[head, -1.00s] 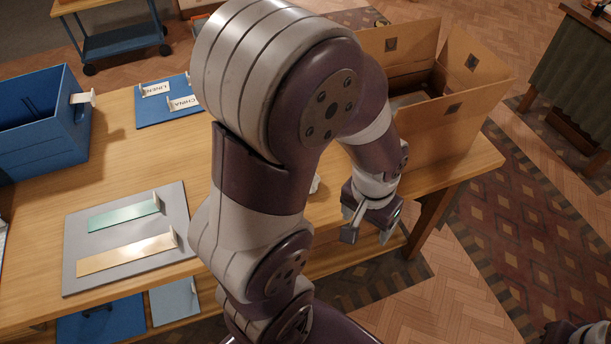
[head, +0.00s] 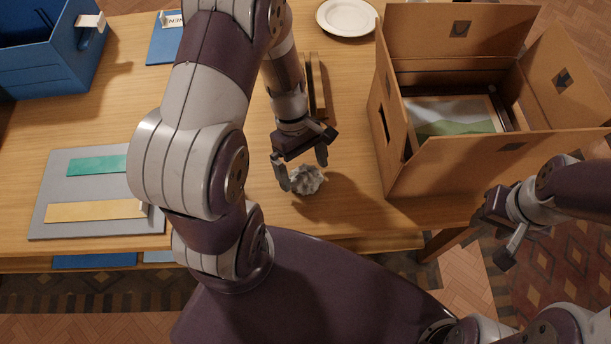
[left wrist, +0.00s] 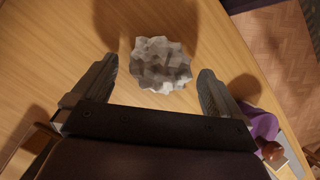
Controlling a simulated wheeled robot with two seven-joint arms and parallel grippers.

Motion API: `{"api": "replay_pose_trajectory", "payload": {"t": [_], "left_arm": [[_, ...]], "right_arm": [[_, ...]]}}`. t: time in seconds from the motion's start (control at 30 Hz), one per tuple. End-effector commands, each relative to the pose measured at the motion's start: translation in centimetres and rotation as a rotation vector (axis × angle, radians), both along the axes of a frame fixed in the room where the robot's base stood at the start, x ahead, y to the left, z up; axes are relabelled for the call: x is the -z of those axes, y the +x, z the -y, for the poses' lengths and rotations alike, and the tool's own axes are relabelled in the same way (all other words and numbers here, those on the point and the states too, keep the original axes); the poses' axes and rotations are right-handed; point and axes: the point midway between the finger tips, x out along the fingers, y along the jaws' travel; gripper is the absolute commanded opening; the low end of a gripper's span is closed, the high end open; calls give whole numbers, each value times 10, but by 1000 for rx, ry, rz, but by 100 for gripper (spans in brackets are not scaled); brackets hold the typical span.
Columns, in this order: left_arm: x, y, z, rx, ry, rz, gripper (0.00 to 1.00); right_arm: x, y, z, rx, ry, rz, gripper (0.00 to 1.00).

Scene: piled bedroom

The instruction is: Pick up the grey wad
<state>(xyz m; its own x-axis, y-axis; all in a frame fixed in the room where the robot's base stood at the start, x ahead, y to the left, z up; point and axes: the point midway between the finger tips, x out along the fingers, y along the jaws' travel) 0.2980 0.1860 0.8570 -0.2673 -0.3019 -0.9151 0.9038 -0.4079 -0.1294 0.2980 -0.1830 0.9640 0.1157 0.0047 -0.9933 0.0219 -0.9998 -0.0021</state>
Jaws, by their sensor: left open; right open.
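The grey wad (head: 306,180) is a crumpled ball lying on the wooden table (head: 330,222) near its front edge. In the left wrist view the wad (left wrist: 160,65) shows just beyond and between the two fingertips. My left gripper (head: 303,172) is open and empty, pointing down at the wad with a finger on either side of it in the head view. In the left wrist view the left gripper (left wrist: 158,88) has wide gaps to the wad. My right gripper (head: 492,238) is open and empty beyond the table's front edge, below the cardboard box.
An open cardboard box (head: 440,165) with a framed picture (head: 452,115) inside stands right of the wad. A white plate (head: 346,17) lies at the back. A grey board (head: 95,222) with green and yellow strips and a blue bin (head: 50,60) are at left.

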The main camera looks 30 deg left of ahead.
Motion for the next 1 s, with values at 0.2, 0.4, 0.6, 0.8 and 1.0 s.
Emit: {"api": "replay_pose_trajectory", "payload": {"t": [0.2,0.4,0.6,0.8,1.0], "left_arm": [[15,-4,4,1,0,2,100],[14,-3,4,1,1,2,74],[14,-3,4,2,1,2,44],[14,-3,4,2,1,2,44],[3,-2,3,2,1,2,44]], "right_arm": [[2,0,0,0,0,0,43],[2,0,0,0,0,0,43],[2,0,0,0,0,0,43],[2,0,0,0,0,0,43],[-10,0,0,0,0,0,43]]}}
